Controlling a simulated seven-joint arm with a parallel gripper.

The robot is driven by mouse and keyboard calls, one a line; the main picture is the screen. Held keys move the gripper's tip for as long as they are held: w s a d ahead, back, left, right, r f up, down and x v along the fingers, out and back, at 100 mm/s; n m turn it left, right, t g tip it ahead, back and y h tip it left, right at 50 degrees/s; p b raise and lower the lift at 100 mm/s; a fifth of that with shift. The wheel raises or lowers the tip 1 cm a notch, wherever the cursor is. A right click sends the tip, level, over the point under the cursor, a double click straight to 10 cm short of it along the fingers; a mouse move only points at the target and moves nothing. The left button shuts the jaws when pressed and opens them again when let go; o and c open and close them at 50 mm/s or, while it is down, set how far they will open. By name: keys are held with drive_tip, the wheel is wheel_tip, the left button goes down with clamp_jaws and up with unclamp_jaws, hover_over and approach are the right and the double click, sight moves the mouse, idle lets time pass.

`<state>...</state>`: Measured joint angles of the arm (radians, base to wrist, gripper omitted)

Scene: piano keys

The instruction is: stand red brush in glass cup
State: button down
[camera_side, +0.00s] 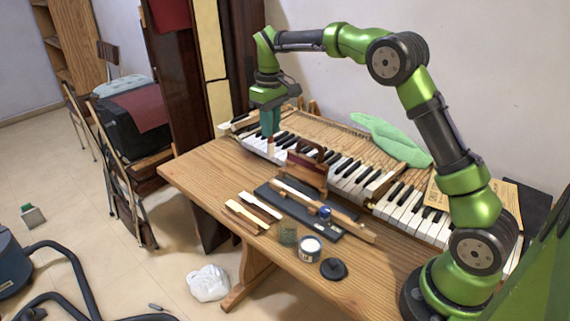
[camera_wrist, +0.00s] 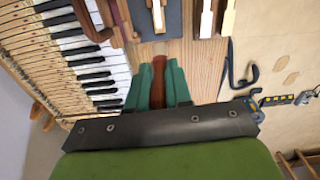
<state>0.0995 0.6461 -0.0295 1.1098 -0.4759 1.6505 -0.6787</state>
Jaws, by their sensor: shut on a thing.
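My gripper (camera_side: 270,122) is shut on the red brush (camera_wrist: 158,72), which stands between the two teal fingers in the wrist view. In the side view the brush's lower end (camera_side: 271,147) points down below the fingers, above the far left part of the table by the piano keys. The glass cup (camera_side: 288,236) looks small and greenish and stands upright on the table near its front edge, beside a white tin. The cup is well to the right of and nearer the camera than my gripper. I cannot make it out in the wrist view.
The white tin (camera_side: 310,249) and a black round lid (camera_side: 333,269) are close to the cup. A dark mat (camera_side: 266,193) bears a long wooden piece. The keyboard (camera_side: 407,210) runs behind. The table's left front is bare.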

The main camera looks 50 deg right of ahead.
idle(0.4)
wheel_tip(320, 180, up, 4)
drive_tip(key=s+a, duration=0.2)
drive_tip(key=a, duration=0.1)
drive_tip(key=n, duration=0.8)
hover_over(288, 232)
drive_tip(key=w+d, duration=0.1)
drive_tip(key=d, duration=0.1)
wheel_tip(288, 232, down, 3)
wheel_tip(288, 232, down, 10)
drive_tip(key=shift+w+a+f, duration=0.15)
drive_tip(key=shift+w+f, duration=0.05)
drive_tip(key=shift+f, duration=0.05)
drive_tip(key=c, duration=1)
unclamp_jaws()
drive_tip(key=shift+o, duration=0.2)
